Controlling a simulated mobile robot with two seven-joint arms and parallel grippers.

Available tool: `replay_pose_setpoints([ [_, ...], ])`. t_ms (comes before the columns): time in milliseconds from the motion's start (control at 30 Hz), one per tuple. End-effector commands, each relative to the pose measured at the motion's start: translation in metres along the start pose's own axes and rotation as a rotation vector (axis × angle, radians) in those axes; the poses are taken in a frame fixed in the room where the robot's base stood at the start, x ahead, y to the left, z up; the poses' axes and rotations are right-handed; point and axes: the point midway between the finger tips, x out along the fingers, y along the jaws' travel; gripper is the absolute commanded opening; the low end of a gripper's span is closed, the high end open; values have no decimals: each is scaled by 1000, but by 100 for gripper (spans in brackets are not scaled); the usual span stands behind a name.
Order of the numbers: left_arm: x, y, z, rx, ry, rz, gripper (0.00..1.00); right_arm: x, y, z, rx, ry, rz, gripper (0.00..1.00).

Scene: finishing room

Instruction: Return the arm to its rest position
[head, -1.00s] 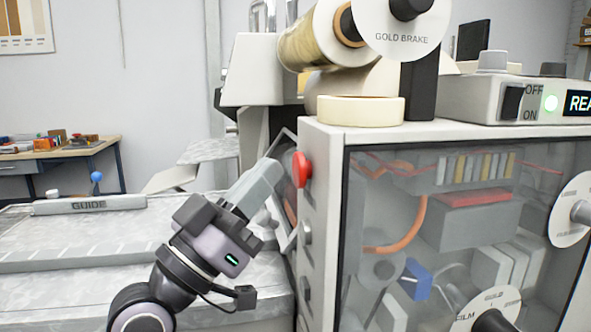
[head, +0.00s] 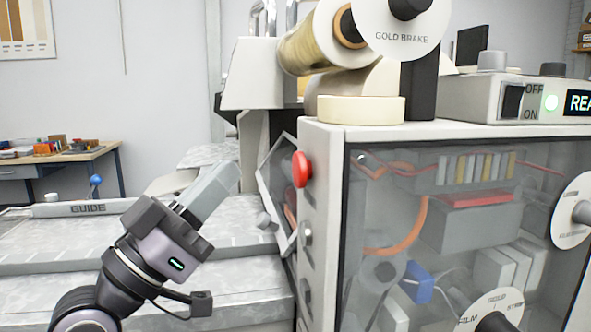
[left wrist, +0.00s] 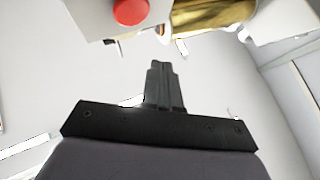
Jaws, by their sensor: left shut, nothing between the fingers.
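My left gripper (head: 226,174) is in the lower left of the head view, its fingers together and pointing up and to the right. Nothing shows between them. It is above the grey machine bed, left of the cabinet and apart from the red button (head: 301,169). In the left wrist view the closed fingers (left wrist: 162,68) point up, and the red button (left wrist: 130,11) shows beyond them at the top. My right gripper is not in view.
The machine cabinet (head: 322,215) with its clear front panel fills the right side. A gold foil roll (head: 312,42) and a cream tape roll (head: 360,110) are above it. The guide bar (head: 85,208) lies on the bed at left. A cluttered desk (head: 75,157) stands behind.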

Motion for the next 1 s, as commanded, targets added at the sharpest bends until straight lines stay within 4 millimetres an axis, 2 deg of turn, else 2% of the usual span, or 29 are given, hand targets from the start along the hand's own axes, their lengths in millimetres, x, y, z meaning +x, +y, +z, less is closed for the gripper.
replay_pose_setpoints([
  [300,-2,0,4,-1,-12,-4,0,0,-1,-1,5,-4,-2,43],
  [367,-9,-2,20,-1,-64,-19,0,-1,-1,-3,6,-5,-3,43],
  [467,-32,-4,60,-3,-206,-59,0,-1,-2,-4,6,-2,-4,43],
  [567,-70,-7,110,-8,-403,-120,0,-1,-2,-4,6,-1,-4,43],
  [600,-89,-7,130,-12,-488,-147,0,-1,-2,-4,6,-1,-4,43],
  [667,-118,-7,157,-20,-612,-188,0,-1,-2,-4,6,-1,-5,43],
  [767,-173,-4,195,-38,-824,-262,0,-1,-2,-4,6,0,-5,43],
  [800,-197,-2,208,-50,-910,-294,0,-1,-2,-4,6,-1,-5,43],
  [867,-234,3,224,-65,-1038,-342,0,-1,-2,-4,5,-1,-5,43],
  [900,-259,7,233,-76,-1123,-375,0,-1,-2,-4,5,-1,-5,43],
  [1000,-318,17,245,-101,-1314,-454,0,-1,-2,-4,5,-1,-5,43],
])
